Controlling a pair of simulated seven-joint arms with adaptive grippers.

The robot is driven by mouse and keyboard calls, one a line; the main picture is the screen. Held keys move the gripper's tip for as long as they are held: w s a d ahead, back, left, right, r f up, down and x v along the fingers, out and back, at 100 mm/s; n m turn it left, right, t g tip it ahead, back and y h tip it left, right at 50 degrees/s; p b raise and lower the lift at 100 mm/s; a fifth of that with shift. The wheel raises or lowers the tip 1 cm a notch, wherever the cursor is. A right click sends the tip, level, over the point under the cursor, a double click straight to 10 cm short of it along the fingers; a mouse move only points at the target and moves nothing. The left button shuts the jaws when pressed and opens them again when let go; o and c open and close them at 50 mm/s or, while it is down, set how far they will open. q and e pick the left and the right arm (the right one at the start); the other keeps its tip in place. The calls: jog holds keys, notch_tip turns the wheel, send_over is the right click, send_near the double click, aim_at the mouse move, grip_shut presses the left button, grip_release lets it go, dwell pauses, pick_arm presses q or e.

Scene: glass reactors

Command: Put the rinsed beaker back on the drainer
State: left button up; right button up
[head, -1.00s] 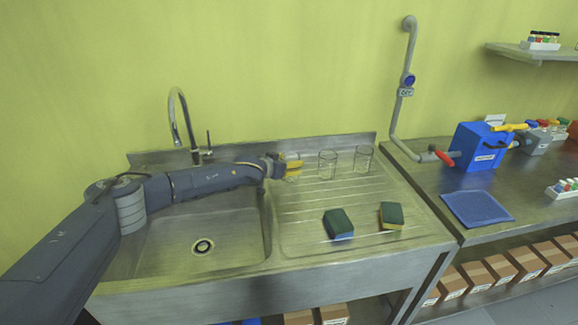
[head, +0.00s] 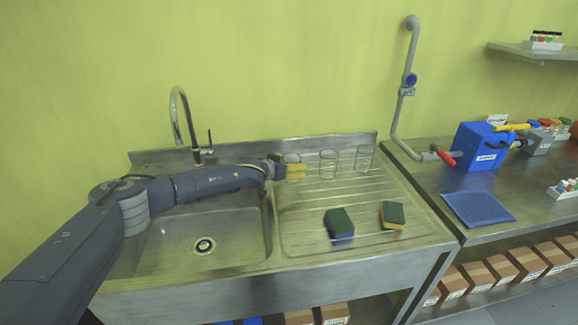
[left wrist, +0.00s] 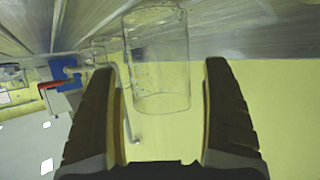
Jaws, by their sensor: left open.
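A clear glass beaker (head: 291,158) stands on the ribbed steel drainer (head: 300,215), at its back left near the sink. My left gripper (head: 297,171), with yellow finger pads, is at this beaker and partly hides it in the head view. In the left wrist view the picture is upside down. There the beaker (left wrist: 158,75) shows between the two open fingers (left wrist: 163,115), with a gap on each side. Two more clear beakers stand to its right on the drainer, a middle one (head: 328,163) and a right one (head: 364,158). My right gripper is not in view.
Two sponges, one green and blue (head: 339,224) and one green and yellow (head: 392,215), lie at the drainer's front. The sink basin (head: 225,225) is empty, with a tap (head: 178,115) behind. A blue mat (head: 478,208) lies on the right bench.

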pick_arm(q)
jog(key=shift+r, duration=0.2)
jog(key=v, duration=1.2)
jog(key=shift+a, duration=0.1)
dwell(1.3)
